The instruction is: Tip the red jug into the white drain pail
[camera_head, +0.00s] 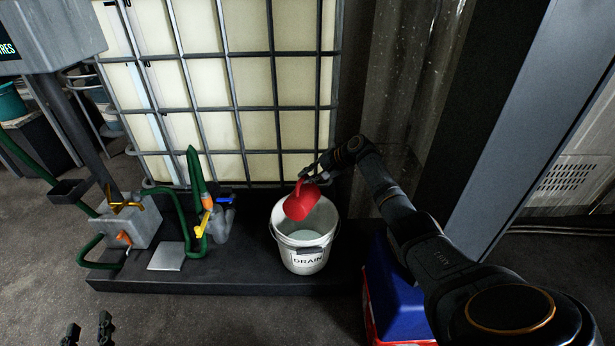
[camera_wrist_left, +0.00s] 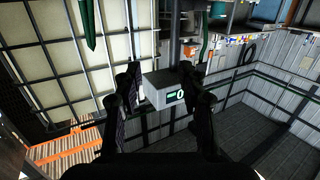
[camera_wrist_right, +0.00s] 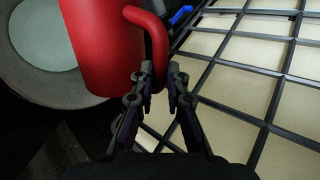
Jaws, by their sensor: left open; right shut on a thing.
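The red jug (camera_head: 301,203) is tilted over the white drain pail (camera_head: 304,258), above its open mouth. My right gripper (camera_head: 309,175) is shut on the jug's handle. In the right wrist view the red jug (camera_wrist_right: 105,45) shows beside the pail's rim and inside (camera_wrist_right: 35,40), with the handle between the fingers of my right gripper (camera_wrist_right: 160,85). The pail stands upright on the dark platform and is marked DRAIN. Whether liquid is leaving the jug cannot be seen. My left gripper (camera_head: 88,332) is open and empty at the bottom left; it also shows in the left wrist view (camera_wrist_left: 165,85).
A caged white tank (camera_head: 220,90) stands behind the pail. A dispenser with green hoses (camera_head: 130,225) and a yellow-handled valve (camera_head: 205,220) stand to the left on the dark platform (camera_head: 230,278). A blue and red box (camera_head: 392,300) is at the right, under my right arm.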

